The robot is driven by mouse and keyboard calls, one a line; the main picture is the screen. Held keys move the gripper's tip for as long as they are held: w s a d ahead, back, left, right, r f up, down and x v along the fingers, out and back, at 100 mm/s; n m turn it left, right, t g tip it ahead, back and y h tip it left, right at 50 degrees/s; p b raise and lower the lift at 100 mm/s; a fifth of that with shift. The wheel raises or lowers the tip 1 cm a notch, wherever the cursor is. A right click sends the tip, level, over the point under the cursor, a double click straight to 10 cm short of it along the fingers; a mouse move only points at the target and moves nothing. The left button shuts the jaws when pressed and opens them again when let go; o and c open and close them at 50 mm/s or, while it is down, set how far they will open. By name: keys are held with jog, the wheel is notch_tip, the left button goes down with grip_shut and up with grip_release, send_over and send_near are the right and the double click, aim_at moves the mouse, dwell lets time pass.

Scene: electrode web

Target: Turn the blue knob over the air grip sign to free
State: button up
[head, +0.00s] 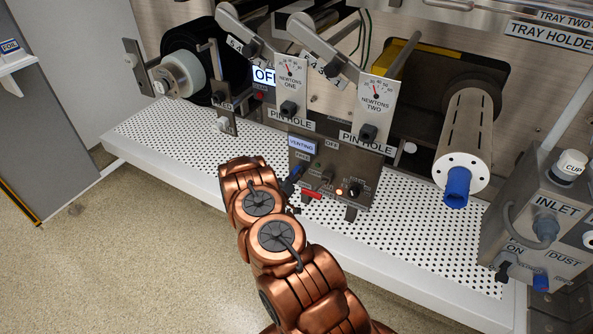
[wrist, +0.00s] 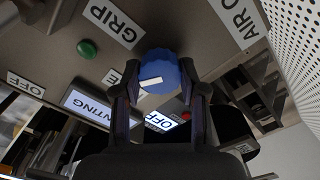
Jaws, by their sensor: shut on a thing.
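The blue knob (wrist: 158,72) is in the upper middle of the wrist view, with a white mark on its face. My gripper (wrist: 160,90) is shut on it, one dark finger at each side. The "GRIP" sign (wrist: 114,23) is beside the knob and appears tilted. A partly hidden white label (wrist: 111,77) beside the left finger shows only an "E". In the head view, my copper arm reaches to the control box (head: 338,170), where a "FREE" label (head: 302,155) shows.
A green button (wrist: 87,49) is near the knob, and an "AIR O…" sign (wrist: 240,20) is at upper right. A lit "VENTING" display (head: 302,145), red lever (head: 311,193) and black knob (head: 355,188) are on the box. The perforated table (head: 180,150) is clear at left.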

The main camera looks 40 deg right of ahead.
jog(key=shift+n+p, duration=1)
jog(key=shift+n, duration=1.8)
jog(key=o, duration=1.1)
jog(key=shift+o, duration=0.2)
jog(key=shift+a, duration=0.1)
jog(key=v, duration=1.2)
